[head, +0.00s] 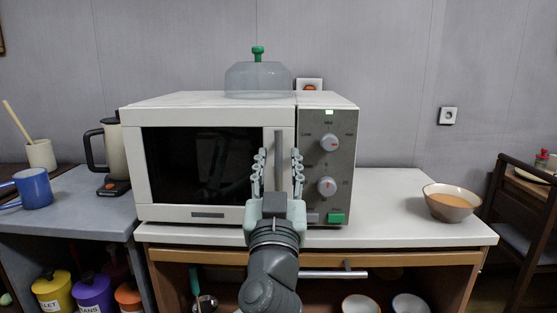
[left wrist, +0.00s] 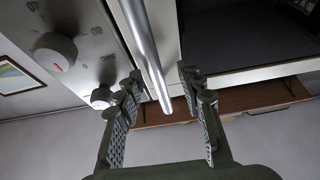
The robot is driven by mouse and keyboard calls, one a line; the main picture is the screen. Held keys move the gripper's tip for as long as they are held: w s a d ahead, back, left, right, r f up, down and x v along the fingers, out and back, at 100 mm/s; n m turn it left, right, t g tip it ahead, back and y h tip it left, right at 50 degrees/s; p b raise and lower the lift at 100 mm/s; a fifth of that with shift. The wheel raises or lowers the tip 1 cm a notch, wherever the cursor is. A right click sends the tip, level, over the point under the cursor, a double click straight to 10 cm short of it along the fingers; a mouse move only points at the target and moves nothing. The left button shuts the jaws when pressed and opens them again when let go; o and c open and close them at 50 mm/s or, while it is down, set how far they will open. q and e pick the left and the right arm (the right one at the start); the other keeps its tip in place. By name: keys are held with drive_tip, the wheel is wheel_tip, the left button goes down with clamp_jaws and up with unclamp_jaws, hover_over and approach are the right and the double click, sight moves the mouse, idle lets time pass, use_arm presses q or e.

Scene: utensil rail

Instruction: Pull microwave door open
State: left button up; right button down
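The white microwave (head: 210,102) stands on the counter, and its door (head: 170,213) with a dark window looks shut. The upright grey door handle (head: 279,146) is at the door's right edge, beside the control panel. My left gripper (head: 278,163) is in front of the handle, open, with one finger on each side of it. In the left wrist view the metal handle (left wrist: 148,45) runs down between the open fingers of the gripper (left wrist: 160,82), with gaps to both. Whether either finger touches it cannot be told. My right gripper is not in view.
A clear cover (head: 258,78) with a green knob sits on top of the microwave. A bowl (head: 450,203) stands right on the counter (head: 390,185). A kettle (head: 113,150) and blue mug (head: 33,188) stand left.

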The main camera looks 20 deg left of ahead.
use_arm(q)
drive_tip(key=shift+c, duration=0.3)
clamp_jaws()
